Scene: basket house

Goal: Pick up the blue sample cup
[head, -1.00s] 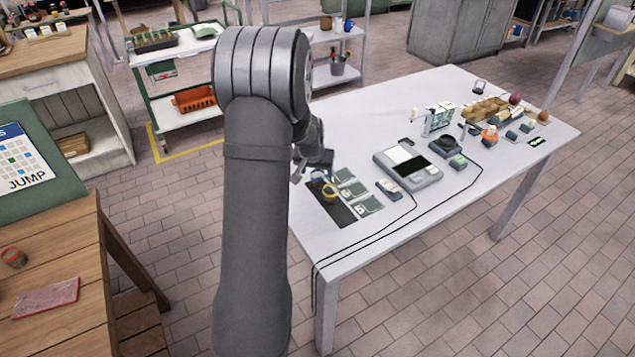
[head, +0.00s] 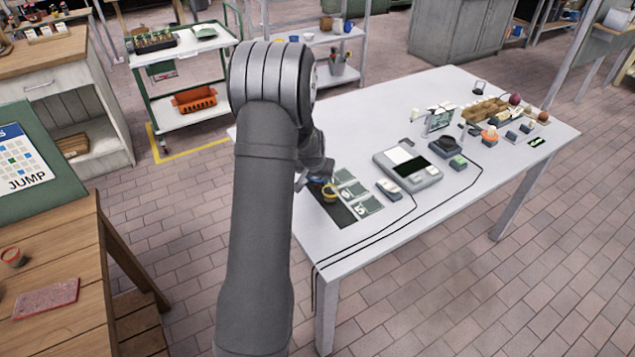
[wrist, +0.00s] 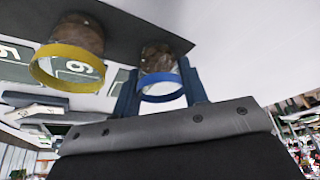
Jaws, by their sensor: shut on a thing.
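The blue sample cup, a brown cup with a blue rim (wrist: 158,79), stands on the dark mat in the wrist view. My gripper (wrist: 158,75) has its two dark blue fingers on either side of it, shut on it near the rim. In the head view my gripper (head: 318,177) is low over the table's near left end, and my arm mostly hides the blue cup. A similar cup with a yellow rim (wrist: 70,68) stands beside it, apart from the fingers; it also shows in the head view (head: 330,193).
The dark mat (head: 335,211) has numbered green-grey squares (head: 371,204) along its right side. A grey scale (head: 408,168) and a small device (head: 389,189) with a cable stand to the right. The white table (head: 300,222) is clear at its near left edge.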

